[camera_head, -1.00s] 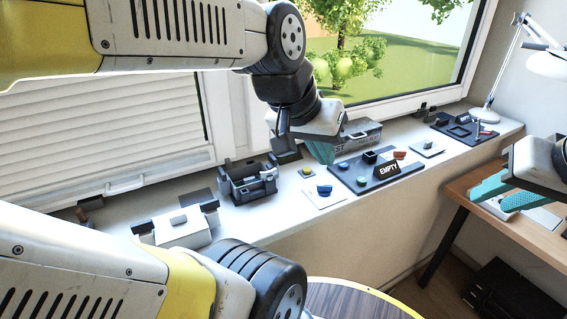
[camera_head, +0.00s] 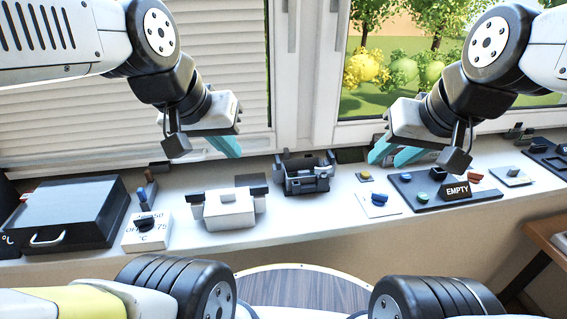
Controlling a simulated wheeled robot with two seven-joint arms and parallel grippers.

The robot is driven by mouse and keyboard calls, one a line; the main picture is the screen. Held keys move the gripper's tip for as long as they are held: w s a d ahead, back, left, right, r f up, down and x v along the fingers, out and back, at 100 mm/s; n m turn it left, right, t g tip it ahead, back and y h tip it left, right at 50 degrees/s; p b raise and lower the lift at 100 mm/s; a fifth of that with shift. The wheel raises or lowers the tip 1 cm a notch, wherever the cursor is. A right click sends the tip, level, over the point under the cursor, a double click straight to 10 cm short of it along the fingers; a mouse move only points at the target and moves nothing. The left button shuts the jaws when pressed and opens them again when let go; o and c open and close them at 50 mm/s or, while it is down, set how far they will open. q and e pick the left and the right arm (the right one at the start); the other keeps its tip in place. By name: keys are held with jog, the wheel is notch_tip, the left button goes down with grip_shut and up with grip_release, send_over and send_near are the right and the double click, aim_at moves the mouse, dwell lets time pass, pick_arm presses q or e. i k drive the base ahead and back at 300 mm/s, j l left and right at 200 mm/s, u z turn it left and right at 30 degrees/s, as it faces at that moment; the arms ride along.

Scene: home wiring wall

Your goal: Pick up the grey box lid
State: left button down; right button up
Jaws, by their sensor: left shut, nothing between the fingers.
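An open dark grey box (camera_head: 303,177) stands between the two grippers, lower than both.
A black case (camera_head: 68,212) and a white dial box (camera_head: 146,232) stand at left. A round wooden table (camera_head: 300,288) is in front.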

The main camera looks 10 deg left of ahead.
aim_at(511, 175)
jog(key=z, duration=1.6)
jog(key=i+l+u, duration=0.15)
jog(key=u, duration=0.2)
jog(key=i+l+u, duration=0.2)
jog(key=u, duration=0.2)
jog(key=i+l+u, duration=0.35)
jog(key=k+j, duration=0.05)
jog(key=k, duration=0.05)
